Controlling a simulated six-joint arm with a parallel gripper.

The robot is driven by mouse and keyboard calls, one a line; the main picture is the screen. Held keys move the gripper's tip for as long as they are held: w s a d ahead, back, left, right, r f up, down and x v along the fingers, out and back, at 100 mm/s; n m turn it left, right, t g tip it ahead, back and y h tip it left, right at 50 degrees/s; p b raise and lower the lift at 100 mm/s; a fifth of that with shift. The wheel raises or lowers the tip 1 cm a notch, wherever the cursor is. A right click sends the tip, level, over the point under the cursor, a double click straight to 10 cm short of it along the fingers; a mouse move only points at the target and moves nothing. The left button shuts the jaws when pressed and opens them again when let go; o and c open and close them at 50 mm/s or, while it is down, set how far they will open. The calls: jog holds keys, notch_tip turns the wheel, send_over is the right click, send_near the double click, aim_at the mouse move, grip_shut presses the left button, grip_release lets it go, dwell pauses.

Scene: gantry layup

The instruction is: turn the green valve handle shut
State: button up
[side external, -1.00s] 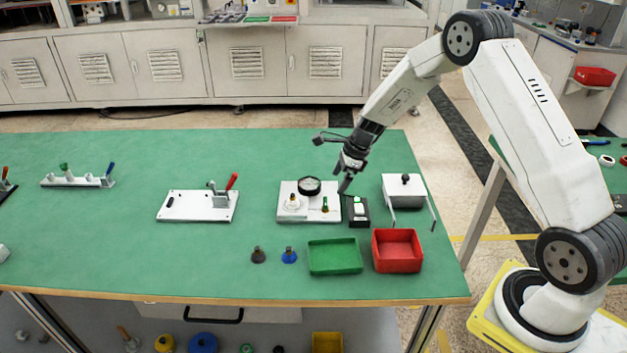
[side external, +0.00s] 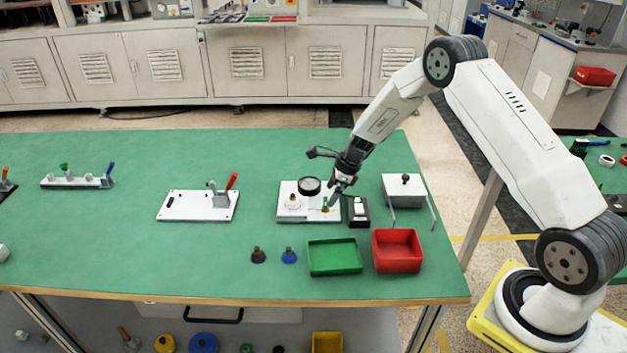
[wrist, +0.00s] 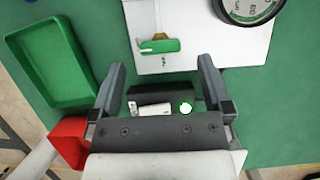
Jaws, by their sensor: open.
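The green valve handle (side external: 325,202) stands on the right part of a white plate (side external: 309,216) in the side view. In the wrist view the handle (wrist: 158,46) lies roughly crosswise on a brass fitting, just ahead of the gap between my fingertips. My gripper (wrist: 163,68) is open and empty, its two fingers spread wider than the handle. In the side view my gripper (side external: 332,197) points down close beside the handle, partly covering the area around it. I cannot tell whether it touches.
A round black gauge (side external: 309,186) sits on the same plate. A black box (side external: 358,211) with a lit green display is just right of it. Green tray (side external: 335,271) and red bin (side external: 397,265) are in front. A white box (side external: 404,190) stands right.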

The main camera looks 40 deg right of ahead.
aim_at(325, 204)
jog(key=shift+x, duration=1.4)
jog(key=c, duration=1.3)
